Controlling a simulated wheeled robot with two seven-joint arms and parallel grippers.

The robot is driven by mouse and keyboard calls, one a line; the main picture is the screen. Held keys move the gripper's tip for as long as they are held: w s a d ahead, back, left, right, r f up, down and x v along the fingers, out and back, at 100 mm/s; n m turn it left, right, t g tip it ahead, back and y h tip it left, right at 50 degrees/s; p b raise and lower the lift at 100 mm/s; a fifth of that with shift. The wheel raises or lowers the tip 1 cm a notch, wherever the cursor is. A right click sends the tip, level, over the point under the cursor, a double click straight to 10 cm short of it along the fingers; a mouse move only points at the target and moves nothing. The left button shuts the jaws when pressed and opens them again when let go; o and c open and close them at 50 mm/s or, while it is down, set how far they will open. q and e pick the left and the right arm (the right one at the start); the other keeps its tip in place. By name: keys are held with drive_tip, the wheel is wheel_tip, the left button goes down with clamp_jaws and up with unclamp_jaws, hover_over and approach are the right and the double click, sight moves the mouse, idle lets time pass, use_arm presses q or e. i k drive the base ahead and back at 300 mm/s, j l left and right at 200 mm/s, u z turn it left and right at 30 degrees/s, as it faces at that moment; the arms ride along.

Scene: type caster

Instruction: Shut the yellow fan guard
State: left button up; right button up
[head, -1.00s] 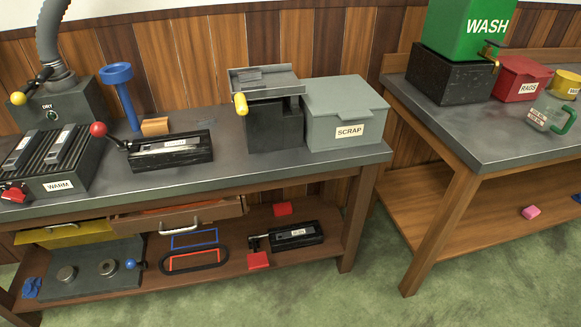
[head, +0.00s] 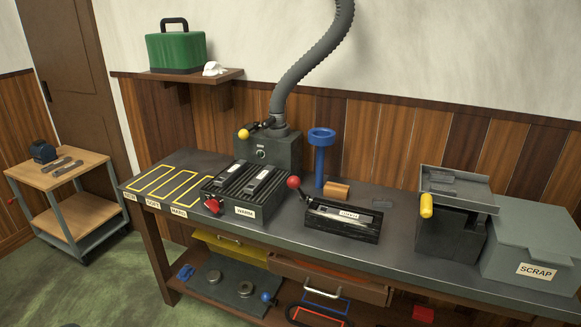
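No part with a visible fan guard label shows in the head view. A dark grey box (head: 285,152) with a ribbed grey hose stands at the back of the bench. A black lever with a yellow knob (head: 243,134) sits at its top left. A yellow panel or drawer front (head: 229,247) with a handle is under the bench top. I cannot tell which yellow part is the fan guard, or whether it is open. Neither of my grippers is in view.
The bench top (head: 400,262) holds a ribbed warmer (head: 244,212), a black press (head: 343,222) with a red knob, a blue funnel stand (head: 320,165) and a grey scrap bin (head: 530,272). A wooden drawer (head: 365,289) stands partly out. A small cart (head: 90,166) is at left.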

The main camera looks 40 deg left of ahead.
sight(242, 252)
drive_tip(key=u, duration=1.6)
